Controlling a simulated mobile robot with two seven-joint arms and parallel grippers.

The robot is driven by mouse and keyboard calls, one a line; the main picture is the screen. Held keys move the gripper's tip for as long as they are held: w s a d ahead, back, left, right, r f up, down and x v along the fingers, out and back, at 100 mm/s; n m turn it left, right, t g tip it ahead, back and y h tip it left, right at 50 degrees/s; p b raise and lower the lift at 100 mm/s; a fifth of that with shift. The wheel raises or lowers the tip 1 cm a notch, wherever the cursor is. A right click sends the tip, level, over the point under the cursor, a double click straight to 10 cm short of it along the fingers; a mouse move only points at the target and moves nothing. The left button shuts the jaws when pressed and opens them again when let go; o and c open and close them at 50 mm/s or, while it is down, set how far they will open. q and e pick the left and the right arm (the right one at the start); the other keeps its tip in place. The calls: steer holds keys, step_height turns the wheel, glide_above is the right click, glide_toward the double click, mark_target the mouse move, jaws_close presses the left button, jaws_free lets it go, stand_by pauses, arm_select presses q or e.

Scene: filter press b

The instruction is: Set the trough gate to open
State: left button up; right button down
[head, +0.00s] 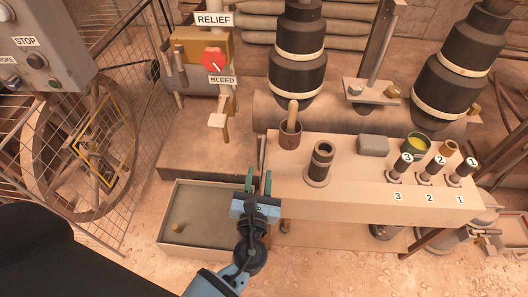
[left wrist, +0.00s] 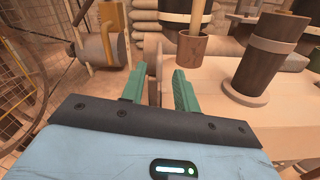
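A thin upright plate or handle (head: 262,150) stands at the left end of the pale bench and looks like the trough gate; I cannot tell its setting. A shallow trough (head: 166,238) with dull grey-green contents lies below and left of it. My left gripper (head: 258,181) is at the bench's left end, green fingers pointing away. In the left wrist view the gripper (left wrist: 158,84) has its fingers apart, with the brown plate (left wrist: 152,62) showing between them or just beyond. I see no clear contact. My right gripper is not in view.
The bench (head: 345,200) carries a dark cup with a wooden pestle (head: 291,122), a dark flanged cylinder (head: 320,160), and numbered levers at right. A red relief knob (head: 214,61) is behind. A caged handwheel (head: 95,160) stands at left.

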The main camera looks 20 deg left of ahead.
mark_target(261, 161)
arm_select(q)
steer(key=shift+w+a, duration=0.2)
steer(key=shift+w, duration=0.35)
steer(key=b+x, duration=0.1)
steer(key=x, duration=0.4)
steer(key=shift+f, duration=0.1)
steer(key=shift+w+a, duration=0.1)
steer(key=shift+w, duration=0.6)
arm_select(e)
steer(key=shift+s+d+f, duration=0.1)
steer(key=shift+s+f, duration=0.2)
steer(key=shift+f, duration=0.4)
arm_select(q)
steer(key=shift+c, duration=0.2)
